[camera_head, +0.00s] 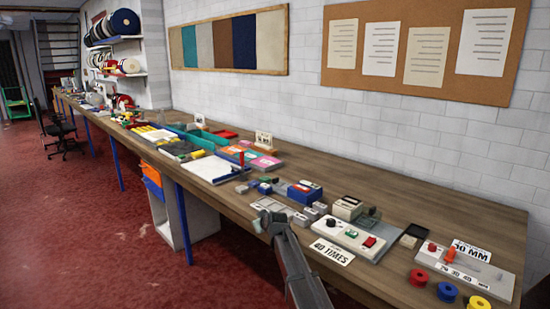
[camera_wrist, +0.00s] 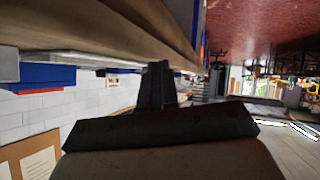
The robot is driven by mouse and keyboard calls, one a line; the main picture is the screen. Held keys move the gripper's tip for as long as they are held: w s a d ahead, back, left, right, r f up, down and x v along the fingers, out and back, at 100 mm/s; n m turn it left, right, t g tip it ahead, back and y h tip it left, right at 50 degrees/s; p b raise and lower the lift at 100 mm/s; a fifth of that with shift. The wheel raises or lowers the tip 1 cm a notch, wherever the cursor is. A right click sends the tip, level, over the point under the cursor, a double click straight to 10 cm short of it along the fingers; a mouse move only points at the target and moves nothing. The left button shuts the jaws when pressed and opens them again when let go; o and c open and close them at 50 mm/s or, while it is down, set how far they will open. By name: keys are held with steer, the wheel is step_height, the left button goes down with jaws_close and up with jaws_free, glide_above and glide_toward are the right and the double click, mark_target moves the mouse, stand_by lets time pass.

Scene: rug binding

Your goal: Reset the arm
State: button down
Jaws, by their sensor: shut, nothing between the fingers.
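My gripper (camera_head: 266,214) shows in the head view at the front edge of the long wooden workbench (camera_head: 420,215), with my grey arm coming up from the bottom of the picture. In the wrist view my gripper (camera_wrist: 156,82) is dark, with its fingers together and nothing between them. The wrist picture is turned upside down, with the bench edge (camera_wrist: 120,25) across the upper left. In the head view the gripper is beside a flat grey tray (camera_head: 275,204) on the bench; I cannot tell whether they touch.
A white control box (camera_head: 348,236) with red and green buttons and a "40 TIMES" label (camera_head: 332,252) lie right of my gripper. Many items crowd the bench leftward. The red floor (camera_head: 110,230) in front is mostly clear.

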steer(key=s+a+f+n+g+h, duration=0.15)
steer(key=s+f, duration=0.45)
steer(key=f, duration=0.6)
steer(key=s+a+f+n+g+h, duration=0.1)
steer(key=s+a+f+g, duration=0.2)
steer(key=s+f, duration=0.65)
steer(key=s+a+f+n+g+h, duration=0.1)
steer(key=s+a+f+g, duration=0.2)
steer(key=f, duration=1.1)
steer(key=s+d+f+m+g, duration=0.1)
steer(key=s+d+f+m, duration=0.1)
steer(key=s+d+f, duration=0.35)
steer(key=s+d+f+m+g+h, duration=0.1)
steer(key=s+d+f+g, duration=0.1)
steer(key=s+d, duration=0.65)
steer(key=s+d+f+m+g, duration=0.1)
steer(key=s+d+f+m, duration=0.1)
steer(key=s+d+f, duration=0.35)
steer(key=s+d+m+g, duration=0.2)
steer(key=s+d, duration=0.1)
steer(key=s, duration=0.7)
steer(key=s+d+m+g, duration=0.1)
steer(key=s+d, duration=0.3)
steer(key=s, duration=0.7)
steer(key=s+d+m+g, duration=0.2)
steer(key=s+d+g, duration=0.1)
steer(key=s, duration=0.8)
steer(key=shift+s+d+r+m, duration=0.25)
steer(key=shift+d+r+m, duration=0.1)
steer(key=shift+d+r, duration=0.1)
